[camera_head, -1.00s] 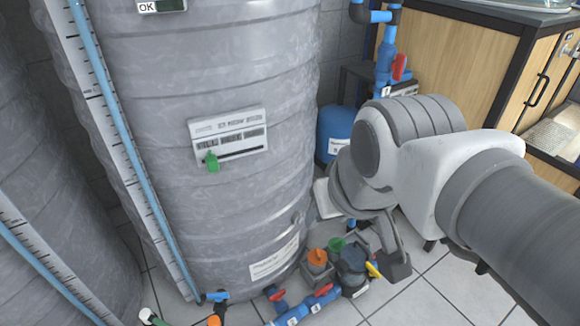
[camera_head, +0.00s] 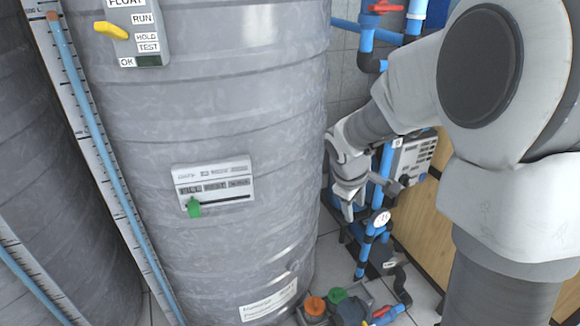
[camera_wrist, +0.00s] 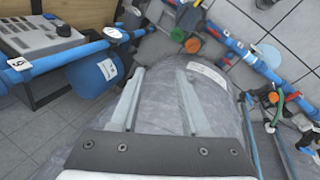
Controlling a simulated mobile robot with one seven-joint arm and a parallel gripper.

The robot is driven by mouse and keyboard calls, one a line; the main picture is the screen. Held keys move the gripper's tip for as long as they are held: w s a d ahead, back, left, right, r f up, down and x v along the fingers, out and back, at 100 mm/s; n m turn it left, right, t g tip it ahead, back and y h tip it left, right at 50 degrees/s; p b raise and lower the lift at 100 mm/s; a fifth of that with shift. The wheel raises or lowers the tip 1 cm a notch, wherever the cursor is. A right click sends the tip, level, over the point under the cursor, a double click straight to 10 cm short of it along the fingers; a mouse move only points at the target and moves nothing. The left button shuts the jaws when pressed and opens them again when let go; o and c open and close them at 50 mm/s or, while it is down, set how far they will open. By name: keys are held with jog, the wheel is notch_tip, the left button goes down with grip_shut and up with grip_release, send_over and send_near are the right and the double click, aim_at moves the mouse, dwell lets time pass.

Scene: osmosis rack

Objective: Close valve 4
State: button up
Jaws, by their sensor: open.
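I cannot tell for sure which valve is valve 4, as the labels are too small to read. A red valve handle (camera_head: 385,7) shows on blue piping at the top of the head view. A small white tag (camera_head: 397,142) is on the pipe beside my arm. My gripper (camera_head: 354,203) is open and empty, pointing down between the large grey tank and the blue pipes. In the wrist view my gripper's two fingers (camera_wrist: 160,95) are spread, with the grey tank surface (camera_wrist: 158,75) beyond them. A blue pipe with a white tag (camera_wrist: 17,63) runs at upper left there.
The large grey tank (camera_head: 235,110) fills the middle, with a green slider (camera_head: 194,207) and a yellow selector (camera_head: 111,30). Orange (camera_head: 315,305) and green (camera_head: 337,295) caps and a red valve handle (camera_head: 381,311) sit low near its base. A wooden cabinet (camera_head: 425,225) stands right.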

jog(key=w+f+n+g+p, duration=0.1)
jog(key=w+f+n, duration=0.3)
jog(key=f, duration=0.8)
jog(key=w+f+n+p, duration=0.1)
jog(key=w+f+n, duration=0.2)
jog(key=f, duration=0.8)
jog(key=s+a+f+n+y+b, duration=0.1)
jog(key=s+f+n, duration=0.1)
jog(key=f, duration=1.1)
jog(key=s+a+f+n+g+y+b, duration=0.1)
jog(key=s+a+f+n+b, duration=0.1)
jog(key=f, duration=1.2)
jog(key=s+a+f+n+g+y+b, duration=0.1)
jog(key=s+f, duration=0.3)
jog(key=f, duration=1)
jog(key=shift+s+a+f+n+b, duration=0.1)
jog(key=shift+s+a+n+b, duration=0.05)
jog(key=shift+a+n+b, duration=0.15)
jog(key=shift+s+a+f+n+b, duration=0.1)
jog(key=shift+a+n+b, duration=0.1)
jog(key=shift+a, duration=0.15)
grip_shut()
